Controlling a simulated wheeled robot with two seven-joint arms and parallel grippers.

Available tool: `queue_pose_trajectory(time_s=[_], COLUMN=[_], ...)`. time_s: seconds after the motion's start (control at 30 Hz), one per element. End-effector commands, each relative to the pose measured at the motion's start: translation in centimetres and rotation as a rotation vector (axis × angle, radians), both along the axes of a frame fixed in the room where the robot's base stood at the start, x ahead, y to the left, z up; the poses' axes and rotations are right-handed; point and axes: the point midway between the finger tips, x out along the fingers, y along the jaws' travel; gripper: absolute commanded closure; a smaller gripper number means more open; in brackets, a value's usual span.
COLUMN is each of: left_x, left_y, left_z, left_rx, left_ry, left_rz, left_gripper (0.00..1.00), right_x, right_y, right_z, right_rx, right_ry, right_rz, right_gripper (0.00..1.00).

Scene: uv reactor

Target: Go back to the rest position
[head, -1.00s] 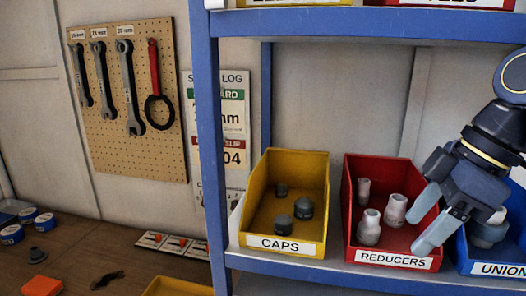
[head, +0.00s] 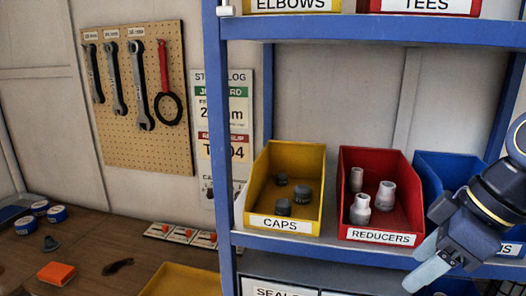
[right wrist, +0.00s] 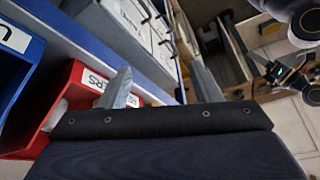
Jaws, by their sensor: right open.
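My right gripper (head: 428,262) is in the lower right of the head view, in front of the shelf edge below the red and blue bins. Its jaws are open with nothing between them. In the right wrist view its two fingers (right wrist: 158,88) stand wide apart, with the red bin's front behind the left one. My left gripper is not in the head view.
The blue shelf (head: 300,244) holds a yellow CAPS bin (head: 279,224), a red REDUCERS bin (head: 380,238) and a partly hidden blue bin (head: 440,165). Grey fittings lie in the first two. A bench (head: 100,242) at left carries an orange block (head: 57,273). Wrenches hang on a pegboard (head: 125,140).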

Motion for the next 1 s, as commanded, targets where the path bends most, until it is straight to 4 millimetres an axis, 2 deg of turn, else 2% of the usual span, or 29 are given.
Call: queue_pose_trajectory(time_s=[0.17, 0.27, 0.4, 0.5, 0.6, 0.73, 1.0], left_x=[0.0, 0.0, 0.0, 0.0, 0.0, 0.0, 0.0], left_y=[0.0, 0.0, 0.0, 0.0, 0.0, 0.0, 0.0], left_z=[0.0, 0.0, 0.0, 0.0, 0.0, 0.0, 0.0], left_rx=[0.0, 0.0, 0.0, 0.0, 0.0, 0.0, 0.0], left_ry=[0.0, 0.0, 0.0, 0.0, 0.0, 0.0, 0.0], left_rz=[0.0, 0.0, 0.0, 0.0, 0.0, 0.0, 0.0], left_gripper=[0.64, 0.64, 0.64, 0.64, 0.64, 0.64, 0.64], right_x=[-1.5, -2.9, -5.4, -7.0, -8.2, -9.0, -9.1], right_y=[-0.1, -0.1, 0.5, 1.0, 1.6, 2.0, 2.1], right_z=[-4.3, -7.8, -14.3, -18.2, -21.1, -22.9, -23.2], right_rx=[0.048, 0.096, 0.188, 0.25, 0.296, 0.329, 0.335], right_ry=[0.022, 0.038, 0.065, 0.083, 0.095, 0.103, 0.105], right_rz=[-0.191, -0.345, -0.604, -0.758, -0.865, -0.935, -0.946], right_gripper=[0.42, 0.42, 0.42, 0.42, 0.42, 0.42, 0.42])
